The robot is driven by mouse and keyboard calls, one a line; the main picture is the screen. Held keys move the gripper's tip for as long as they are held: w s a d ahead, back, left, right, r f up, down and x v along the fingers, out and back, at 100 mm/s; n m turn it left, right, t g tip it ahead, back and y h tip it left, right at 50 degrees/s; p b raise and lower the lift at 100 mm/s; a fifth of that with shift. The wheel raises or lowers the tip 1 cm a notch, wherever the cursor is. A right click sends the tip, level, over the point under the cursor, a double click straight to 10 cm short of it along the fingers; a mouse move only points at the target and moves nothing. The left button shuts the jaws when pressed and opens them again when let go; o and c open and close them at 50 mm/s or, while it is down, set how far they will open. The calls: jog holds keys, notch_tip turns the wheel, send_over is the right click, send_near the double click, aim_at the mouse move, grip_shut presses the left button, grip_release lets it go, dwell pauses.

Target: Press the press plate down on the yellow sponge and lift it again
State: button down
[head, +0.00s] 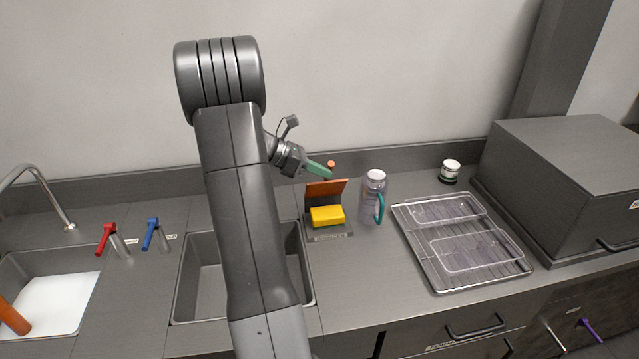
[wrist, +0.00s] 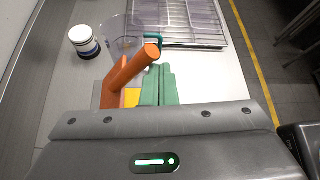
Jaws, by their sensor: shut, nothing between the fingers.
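The yellow sponge (head: 327,217) lies on a small grey base (head: 330,236) on the counter. The orange-brown press plate (head: 326,193) stands raised and tilted behind and above the sponge. Its orange handle (wrist: 133,67) sticks up in the wrist view, and its end shows past my fingers in the head view. My gripper (head: 331,171) has green fingers, shut and empty, above the plate beside the handle. The fingers (wrist: 158,72) are just right of the handle in the wrist view; I cannot tell if they touch it. A sliver of the sponge (wrist: 131,97) shows there, mostly hidden.
A clear bottle (head: 374,196) with a green handle stands close right of the press. A wire rack (head: 437,278) with clear trays lies further right, a small jar (head: 450,171) behind it. A sink basin (head: 205,285) is at left, partly hidden by my arm.

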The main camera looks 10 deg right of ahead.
jog(key=shift+w+r, duration=0.45)
jog(key=shift+w, duration=0.35)
jog(key=shift+w+r, duration=0.5)
jog(key=shift+w, duration=0.3)
jog(key=shift+w+r, duration=0.45)
jog(key=shift+w, duration=0.35)
jog(key=shift+r, duration=0.1)
jog(key=shift+a, duration=0.15)
jog(key=s+b+v, duration=0.1)
jog(key=b+v, duration=0.1)
jog(key=v, duration=1.1)
jog(key=shift+w+a+f, duration=0.2)
jog(key=shift+w, duration=0.1)
jog(key=shift+d, duration=0.1)
